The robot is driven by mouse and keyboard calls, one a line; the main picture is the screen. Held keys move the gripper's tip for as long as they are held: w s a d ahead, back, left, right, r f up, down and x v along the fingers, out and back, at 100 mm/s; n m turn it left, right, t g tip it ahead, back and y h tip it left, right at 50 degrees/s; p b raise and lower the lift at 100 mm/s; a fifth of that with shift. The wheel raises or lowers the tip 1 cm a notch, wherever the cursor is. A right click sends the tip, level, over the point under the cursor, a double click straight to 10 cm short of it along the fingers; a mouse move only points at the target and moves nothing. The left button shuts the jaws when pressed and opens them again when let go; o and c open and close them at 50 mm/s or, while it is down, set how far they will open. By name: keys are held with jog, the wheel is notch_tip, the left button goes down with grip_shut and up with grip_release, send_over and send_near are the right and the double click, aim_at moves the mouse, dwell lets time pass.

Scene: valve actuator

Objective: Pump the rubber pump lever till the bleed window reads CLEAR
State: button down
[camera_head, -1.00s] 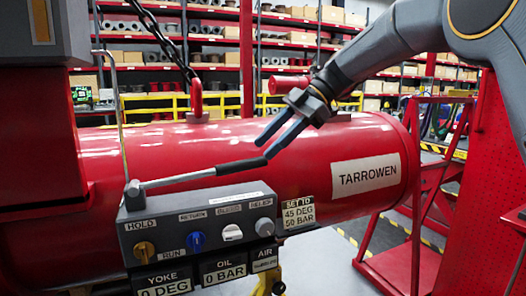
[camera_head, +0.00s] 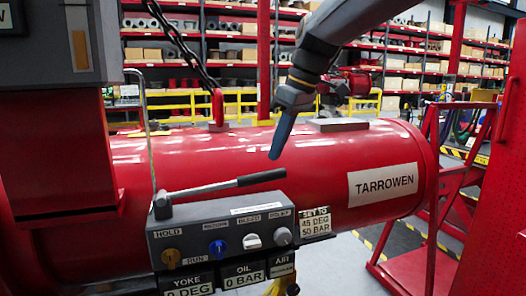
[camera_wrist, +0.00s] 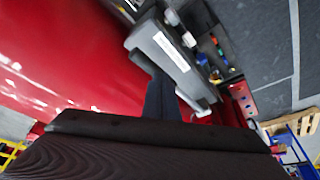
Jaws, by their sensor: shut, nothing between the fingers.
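The pump lever (camera_head: 212,188) is a grey rod with a black rubber grip (camera_head: 262,177). It slants slightly up to the right from its pivot on the left end of the grey control panel (camera_head: 200,240). My gripper (camera_head: 274,155) points down just above the grip's end, its blue-grey fingers together and empty. In the wrist view my fingers (camera_wrist: 160,97) overlap the panel (camera_wrist: 165,48); I cannot make out the lever there. The readouts show YOKE 0 DEG (camera_head: 188,283) and OIL 0 BAR (camera_head: 244,273). I cannot pick out a legible bleed window.
The panel carries an orange knob (camera_head: 171,257), a blue knob (camera_head: 217,247), a white knob (camera_head: 253,241) and a grey knob (camera_head: 282,236). A red cylinder (camera_head: 310,165) lies behind. A chain (camera_head: 178,40) hangs to its lifting eye. Space above the cylinder's right is clear.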

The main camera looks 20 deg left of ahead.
notch_tip(320, 180, up, 8)
jog(key=s+a+f+m+t+p, duration=0.1)
jog(key=s+a+m+t+p, duration=0.2)
jog(key=m, duration=0.4)
jog(key=m+t+p, duration=0.1)
jog(key=t+p, duration=0.1)
jog(key=p, duration=0.1)
send_over(266, 173)
jog(key=a, duration=0.1)
jog(key=shift+h, duration=0.4)
notch_tip(266, 173, down, 7)
jog(key=shift+a+f, duration=0.15)
jog(key=shift+f, duration=0.05)
jog(key=f, duration=0.2)
jog(key=d+f, duration=0.1)
jog(key=shift+s+p, duration=0.3)
jog(key=shift+s, duration=0.1)
jog(key=shift+f, duration=0.25)
jog(key=shift+f, duration=0.1)
jog(key=shift+w+d+f+b, duration=0.15)
jog(key=shift+f+b, duration=0.15)
jog(key=shift+f, duration=0.45)
jog(key=shift+w+d+f+b, duration=0.1)
jog(key=shift+f+b, duration=0.2)
jog(key=shift+f, duration=0.45)
jog(key=shift+r, duration=0.1)
